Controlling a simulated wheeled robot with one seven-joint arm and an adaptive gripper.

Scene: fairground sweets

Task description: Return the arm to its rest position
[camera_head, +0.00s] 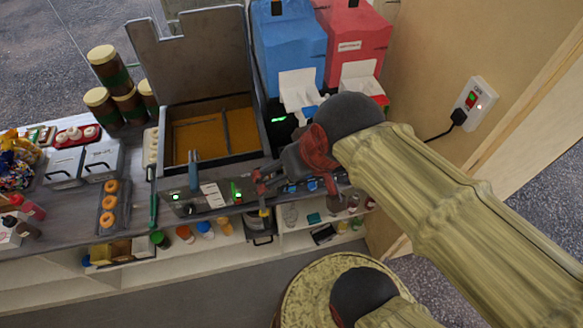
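My gripper (261,188) is at the end of my arm, which reaches in from the lower right. The gripper is over the front edge of the counter, just right of the fryer's control panel. Its fingers are small and dark against the counter, and I cannot tell whether they are open or shut. No held object can be made out.
The fryer (213,133) with golden oil stands behind the panel. Blue (289,45) and red (353,42) machines stand at the back. A doughnut tray (108,205) and green-handled tongs (153,200) lie left. A wall socket (474,107) with a plugged cable is right. Shelves hold bottles below.

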